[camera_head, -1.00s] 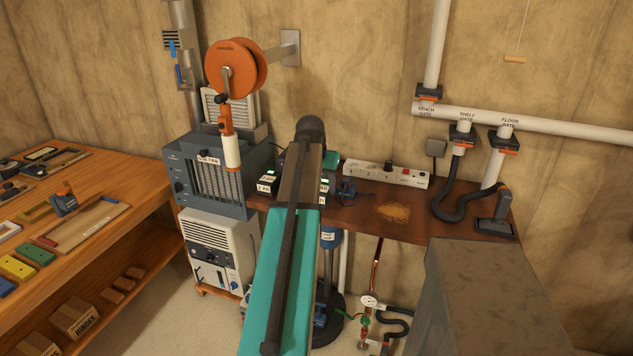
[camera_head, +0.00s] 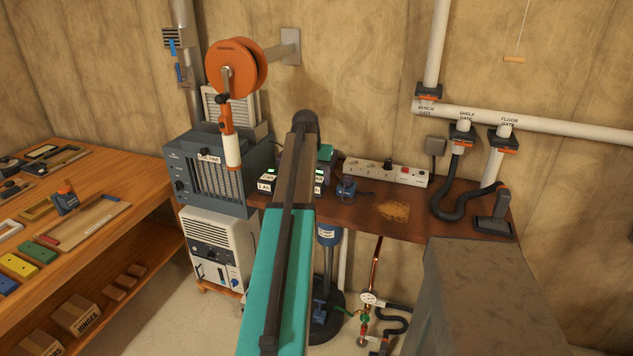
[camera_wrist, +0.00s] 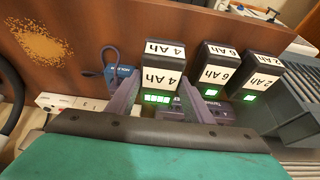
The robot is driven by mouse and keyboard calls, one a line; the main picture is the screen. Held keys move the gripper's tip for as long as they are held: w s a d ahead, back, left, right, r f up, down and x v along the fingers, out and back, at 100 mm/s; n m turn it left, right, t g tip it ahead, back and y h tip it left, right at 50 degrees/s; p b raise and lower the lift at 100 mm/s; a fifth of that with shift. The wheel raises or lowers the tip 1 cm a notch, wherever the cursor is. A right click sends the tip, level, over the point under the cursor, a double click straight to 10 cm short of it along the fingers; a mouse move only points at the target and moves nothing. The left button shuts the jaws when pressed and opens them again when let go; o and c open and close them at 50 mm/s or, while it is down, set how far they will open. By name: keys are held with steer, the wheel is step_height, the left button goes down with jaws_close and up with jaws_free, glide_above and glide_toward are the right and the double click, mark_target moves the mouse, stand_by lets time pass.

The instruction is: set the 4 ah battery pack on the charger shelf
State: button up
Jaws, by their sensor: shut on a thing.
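The 4 Ah battery pack (camera_wrist: 163,65) is a black block with white "4 Ah" labels and lit green bars. In the wrist view it stands between the two fingers of my gripper (camera_wrist: 158,103), which is shut on it. The shelf (camera_head: 365,219) is a brown board against the wall; its surface also fills the back of the wrist view (camera_wrist: 75,75). A 6 Ah pack (camera_wrist: 219,70) and a 2 Ah pack (camera_wrist: 258,75) stand beside the held pack. I cannot tell whether the held pack touches anything beneath it. My arm hides the gripper in the head view.
A white power strip (camera_head: 385,173) lies along the shelf's back, with a blue corded item (camera_head: 347,190) and sawdust (camera_head: 393,211) in front. A grey-blue filter unit (camera_head: 207,170) stands at the left. A black hose (camera_head: 455,205) loops at the right.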

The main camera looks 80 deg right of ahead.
steer(key=shift+d, duration=0.15)
steer(key=shift+w+d, duration=0.25)
steer(key=shift+d, duration=0.25)
steer(key=shift+f+p, duration=0.75)
steer(key=shift+f, duration=1.05)
steer(key=shift+f, duration=0.1)
steer(key=o, duration=1)
steer(key=shift+c, duration=0.2)
steer(key=shift+a, duration=0.1)
steer(key=shift+b+v, duration=1)
steer(key=shift+v, duration=5.1)
